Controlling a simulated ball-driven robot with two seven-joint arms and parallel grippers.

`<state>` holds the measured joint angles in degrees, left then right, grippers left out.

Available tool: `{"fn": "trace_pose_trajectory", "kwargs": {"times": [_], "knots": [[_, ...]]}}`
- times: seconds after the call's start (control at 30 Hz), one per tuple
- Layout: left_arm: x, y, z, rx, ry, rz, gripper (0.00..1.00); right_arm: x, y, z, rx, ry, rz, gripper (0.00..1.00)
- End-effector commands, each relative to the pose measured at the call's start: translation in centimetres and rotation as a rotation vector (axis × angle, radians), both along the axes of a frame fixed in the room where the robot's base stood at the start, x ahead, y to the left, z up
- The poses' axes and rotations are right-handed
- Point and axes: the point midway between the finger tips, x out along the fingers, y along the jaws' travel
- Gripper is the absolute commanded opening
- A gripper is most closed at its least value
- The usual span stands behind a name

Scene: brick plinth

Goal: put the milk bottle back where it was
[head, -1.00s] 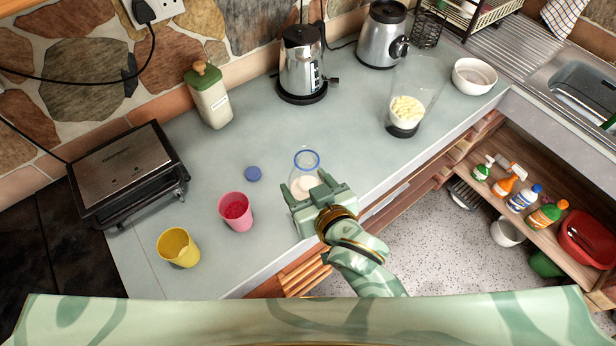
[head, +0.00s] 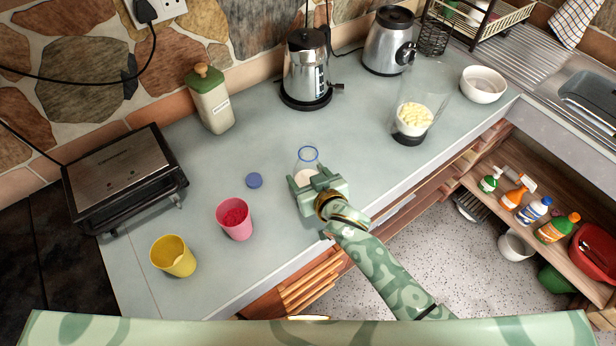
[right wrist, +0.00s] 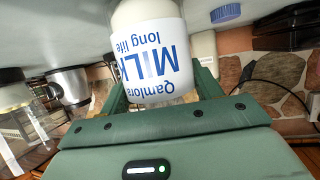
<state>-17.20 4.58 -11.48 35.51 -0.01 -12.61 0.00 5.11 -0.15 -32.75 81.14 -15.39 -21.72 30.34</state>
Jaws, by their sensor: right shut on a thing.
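The milk bottle (head: 307,160) is clear with a blue rim at its open mouth. It stands on the counter near the front edge. My right gripper (head: 308,178) is shut on it, and its green jaws hide the bottle's lower part in the head view. In the right wrist view the bottle's white label (right wrist: 156,62), reading "MILK long life", shows upside down between my right gripper's fingers (right wrist: 160,92). A blue cap (head: 254,180) lies on the counter to the left of the bottle. My left gripper is not in view.
A pink cup (head: 235,218) and a yellow cup (head: 173,256) stand left of the bottle. A blender jar (head: 412,115) stands right. Counter between kettle and bottle is clear.

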Motion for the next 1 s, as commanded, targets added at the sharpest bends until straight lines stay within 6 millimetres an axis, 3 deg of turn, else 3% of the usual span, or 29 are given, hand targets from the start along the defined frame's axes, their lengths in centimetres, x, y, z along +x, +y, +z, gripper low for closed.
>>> {"fn": "trace_pose_trajectory", "kwargs": {"times": [0.27,0.3,0.37,0.7,0.87,1.0], "knots": [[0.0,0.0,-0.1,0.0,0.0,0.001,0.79,0.1,0.1,0.0,0.003,-0.003,0.001,0.18],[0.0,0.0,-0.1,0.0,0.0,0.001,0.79,0.0,0.0,-0.1,0.0,-0.001,0.0,0.69],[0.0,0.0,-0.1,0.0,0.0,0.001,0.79,0.0,0.0,-0.1,0.0,-0.001,0.0,0.86],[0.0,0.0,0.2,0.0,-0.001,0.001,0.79,-0.1,0.0,0.3,0.0,-0.001,0.0,0.86],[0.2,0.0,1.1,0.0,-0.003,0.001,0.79,-2.2,-1.0,1.4,0.001,-0.001,0.0,0.86],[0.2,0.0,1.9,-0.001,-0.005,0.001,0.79,-5.2,-2.3,2.7,0.0,0.0,0.0,0.86]]}}
